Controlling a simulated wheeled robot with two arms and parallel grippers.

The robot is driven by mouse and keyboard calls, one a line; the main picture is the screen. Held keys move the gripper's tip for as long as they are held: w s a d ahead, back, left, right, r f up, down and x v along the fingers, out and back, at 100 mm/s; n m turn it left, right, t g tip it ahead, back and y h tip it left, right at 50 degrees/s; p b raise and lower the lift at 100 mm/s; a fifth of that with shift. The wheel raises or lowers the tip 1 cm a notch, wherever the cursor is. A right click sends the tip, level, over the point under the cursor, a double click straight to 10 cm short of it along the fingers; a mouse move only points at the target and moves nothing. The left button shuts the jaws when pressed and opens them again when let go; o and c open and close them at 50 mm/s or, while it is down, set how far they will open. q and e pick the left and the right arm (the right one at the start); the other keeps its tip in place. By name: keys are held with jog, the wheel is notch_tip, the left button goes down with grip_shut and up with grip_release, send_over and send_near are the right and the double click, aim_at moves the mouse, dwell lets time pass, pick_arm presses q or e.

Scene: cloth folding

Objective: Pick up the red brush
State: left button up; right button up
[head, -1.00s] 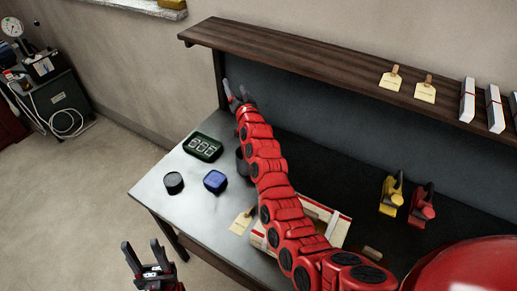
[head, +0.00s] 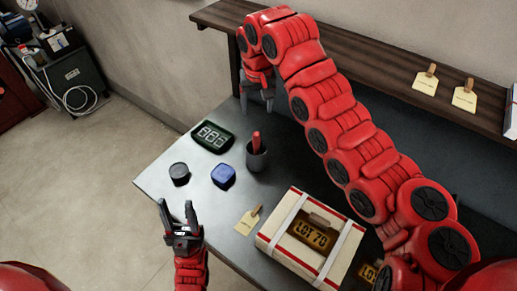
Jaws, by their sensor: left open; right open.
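The red brush (head: 256,140) stands upright in a dark cup (head: 257,158) on the table; only its upper red part shows above the rim. My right gripper (head: 257,103) is open and empty, with its fingers pointing down. In the picture it appears just above the brush, apart from it; the exact height gap is hard to tell. My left gripper (head: 177,205) is open and empty at the table's front left edge, fingers pointing up in the picture.
A box marked LOT 70 (head: 285,243) and a tag (head: 248,221) lie in front. A wooden shelf (head: 400,85) runs behind.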

jog(key=p, duration=0.2)
send_near(257, 133)
notch_tip(257, 133, down, 5)
jog(key=shift+a, duration=0.2)
jog(key=shift+w+f+p, duration=0.15)
jog(key=shift+f+p, duration=0.15)
jog(key=shift+f, duration=0.05)
jog(key=f+p, duration=0.1)
jog(key=f, duration=0.1)
jog(key=w+f+p, duration=0.1)
jog(key=f, duration=0.1)
jog(key=shift+w+f, duration=0.1)
jog(key=shift+f, duration=0.3)
grip_shut()
